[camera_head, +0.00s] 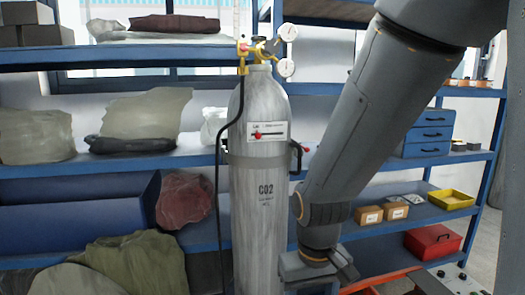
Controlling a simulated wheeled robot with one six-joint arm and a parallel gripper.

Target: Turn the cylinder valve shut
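A tall grey gas cylinder (262,225) marked CO2 stands upright in front of the blue shelves. At its top is the valve, with a small dark knob (259,38) above the cylinder's neck. Yellow brass fittings (243,58) and two round white gauges, one upper (288,32) and one lower (286,67), sit beside it. How far the valve is turned cannot be seen. My gripper (335,270) is low at the right of the cylinder, far below the valve and apart from it. The bottom edge cuts it off, and its finger opening is not clear.
A black hose (219,165) hangs down the cylinder's left side. A strap (262,160) with side brackets crosses its middle. Blue shelves (190,158) with sacks and boxes stand behind. A red box (432,244) and a control panel (447,279) are at lower right.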

